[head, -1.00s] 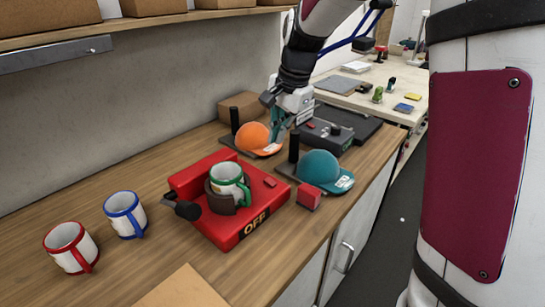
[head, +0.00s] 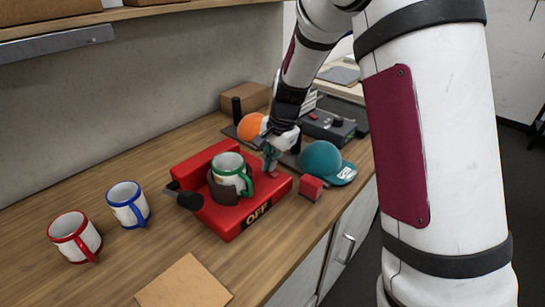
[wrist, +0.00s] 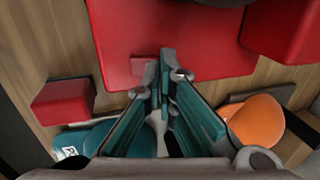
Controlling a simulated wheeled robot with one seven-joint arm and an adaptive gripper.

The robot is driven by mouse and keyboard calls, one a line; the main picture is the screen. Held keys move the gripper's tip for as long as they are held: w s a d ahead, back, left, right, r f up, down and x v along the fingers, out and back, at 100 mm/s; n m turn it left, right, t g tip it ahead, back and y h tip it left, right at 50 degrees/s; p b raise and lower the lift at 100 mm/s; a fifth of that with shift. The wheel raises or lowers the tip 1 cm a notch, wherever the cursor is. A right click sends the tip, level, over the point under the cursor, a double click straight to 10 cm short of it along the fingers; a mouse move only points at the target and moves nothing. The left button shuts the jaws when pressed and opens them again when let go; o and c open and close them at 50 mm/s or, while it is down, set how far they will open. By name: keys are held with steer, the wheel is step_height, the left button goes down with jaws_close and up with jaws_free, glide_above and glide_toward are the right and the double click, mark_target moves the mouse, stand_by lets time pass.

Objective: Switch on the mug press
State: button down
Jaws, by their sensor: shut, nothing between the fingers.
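The red mug press (head: 236,222) stands on the wooden counter. A white mug with a green rim and handle (head: 228,166) sits upright in its dark holder. The press's front label (head: 257,212) reads OFF. My gripper (head: 270,168) is shut and empty, at the press's back right edge by the mug. In the wrist view, my shut fingertips (wrist: 163,72) are over the red top of the press (wrist: 190,30), close beside a small raised red switch (wrist: 145,65). I cannot tell whether they touch it. In the head view, the switch is mostly hidden by my fingers.
A red-rimmed mug (head: 76,238) and a blue-rimmed mug (head: 128,204) stand left. A teal cap (head: 321,160), an orange cap (head: 250,127) and a small red block (head: 310,188) lie near my gripper. A cardboard sheet (head: 186,284) lies in front. A shelf overhangs the back left.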

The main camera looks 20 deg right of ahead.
steer(key=shift+w, duration=0.1)
stand_by(0.3)
steer(key=shift+a+f+g, duration=0.1)
steer(key=shift+f+g, duration=0.05)
steer(key=shift+g, duration=0.15)
steer(key=shift+w+f+h+p, duration=0.15)
steer(key=shift+h+p, duration=0.15)
steer(key=shift+a+f+g, duration=0.1)
steer(key=shift+g, duration=0.2)
